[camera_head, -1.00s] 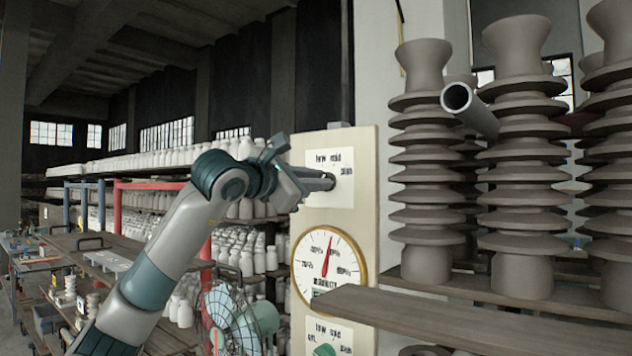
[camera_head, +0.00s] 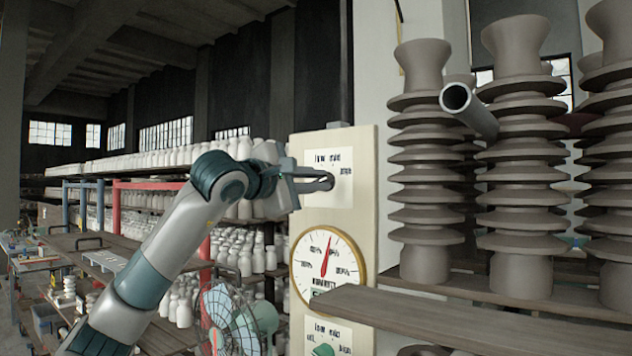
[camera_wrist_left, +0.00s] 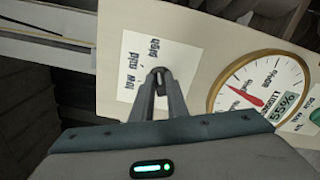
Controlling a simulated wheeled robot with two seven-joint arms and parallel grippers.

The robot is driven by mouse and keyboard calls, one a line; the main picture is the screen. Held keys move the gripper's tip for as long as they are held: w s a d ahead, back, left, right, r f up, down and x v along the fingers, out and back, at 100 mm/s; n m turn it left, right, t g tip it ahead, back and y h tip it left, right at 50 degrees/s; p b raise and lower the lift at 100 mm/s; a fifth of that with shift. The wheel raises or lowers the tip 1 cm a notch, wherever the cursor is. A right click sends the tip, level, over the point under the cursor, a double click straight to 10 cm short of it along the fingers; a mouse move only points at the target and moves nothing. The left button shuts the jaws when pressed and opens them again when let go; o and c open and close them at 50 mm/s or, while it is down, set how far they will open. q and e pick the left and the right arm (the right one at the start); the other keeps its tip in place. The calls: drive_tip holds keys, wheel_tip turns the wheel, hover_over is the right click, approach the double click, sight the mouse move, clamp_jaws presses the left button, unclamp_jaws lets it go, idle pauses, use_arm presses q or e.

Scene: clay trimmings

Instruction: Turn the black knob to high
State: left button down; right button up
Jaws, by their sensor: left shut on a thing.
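The black knob (camera_wrist_left: 158,71) is on a white label marked low, mid and high (camera_head: 340,165) at the top of a cream panel (camera_head: 362,225). My left gripper (camera_head: 326,182) reaches the label from the left, shut on the knob. In the left wrist view, its two fingers (camera_wrist_left: 157,84) close around the knob, with low and mid to the left and high at the upper right. The fingers hide most of the knob, so its exact pointing direction is hard to tell. My right gripper is not in view.
A round humidity dial (camera_head: 328,262) with a red needle sits below the label, above a second label with a green knob (camera_head: 322,350). A wooden shelf (camera_head: 440,322) juts out at the right below stacked grey insulators (camera_head: 520,165). A fan (camera_head: 235,318) stands below my arm.

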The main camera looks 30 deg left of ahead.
use_arm(q)
drive_tip(key=shift+f, duration=0.1)
drive_tip(key=c, duration=1.7)
unclamp_jaws()
drive_tip(key=shift+c, duration=0.2)
